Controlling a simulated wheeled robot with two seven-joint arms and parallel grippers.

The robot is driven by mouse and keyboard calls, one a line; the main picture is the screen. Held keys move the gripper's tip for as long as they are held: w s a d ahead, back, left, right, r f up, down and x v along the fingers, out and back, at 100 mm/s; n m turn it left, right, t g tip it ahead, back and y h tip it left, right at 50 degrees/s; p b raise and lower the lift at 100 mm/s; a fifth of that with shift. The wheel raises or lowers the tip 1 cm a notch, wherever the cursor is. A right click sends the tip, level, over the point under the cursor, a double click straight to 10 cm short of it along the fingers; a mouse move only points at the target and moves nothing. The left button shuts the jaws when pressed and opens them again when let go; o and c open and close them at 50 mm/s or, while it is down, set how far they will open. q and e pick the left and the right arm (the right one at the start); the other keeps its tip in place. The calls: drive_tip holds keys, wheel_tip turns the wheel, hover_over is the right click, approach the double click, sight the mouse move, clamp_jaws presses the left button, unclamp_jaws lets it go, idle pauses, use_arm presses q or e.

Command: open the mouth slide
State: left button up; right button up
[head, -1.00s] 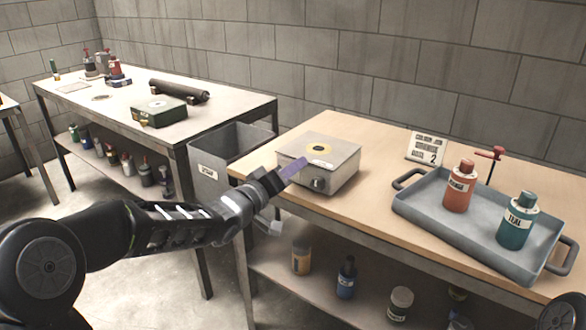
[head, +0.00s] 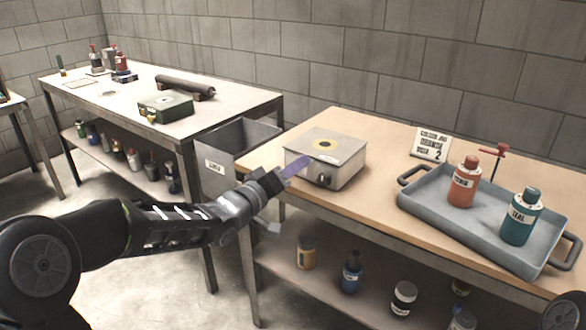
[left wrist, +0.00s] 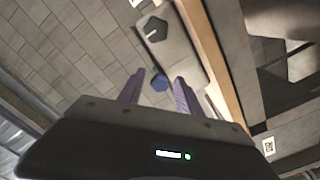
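A grey metal box (head: 340,175) stands near the left end of the wooden table. I cannot tell which part is the mouth slide. My left gripper (head: 296,166) is just left of the box, its purple fingers overlapping the box's left corner in the head view. Contact cannot be told. My right gripper is out of view.
A grey tray (head: 420,212) with an orange bottle (head: 463,182) and a teal bottle (head: 520,216) stands on the right of the table. A sign card (head: 430,145) is behind it. A grey bin (head: 226,150) stands left of the table. The table between box and tray is clear.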

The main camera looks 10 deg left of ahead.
use_arm(q)
drive_tip(key=p+v, duration=0.1)
drive_tip(key=v, duration=0.6)
drive_tip(key=shift+s, duration=0.4)
idle(0.3)
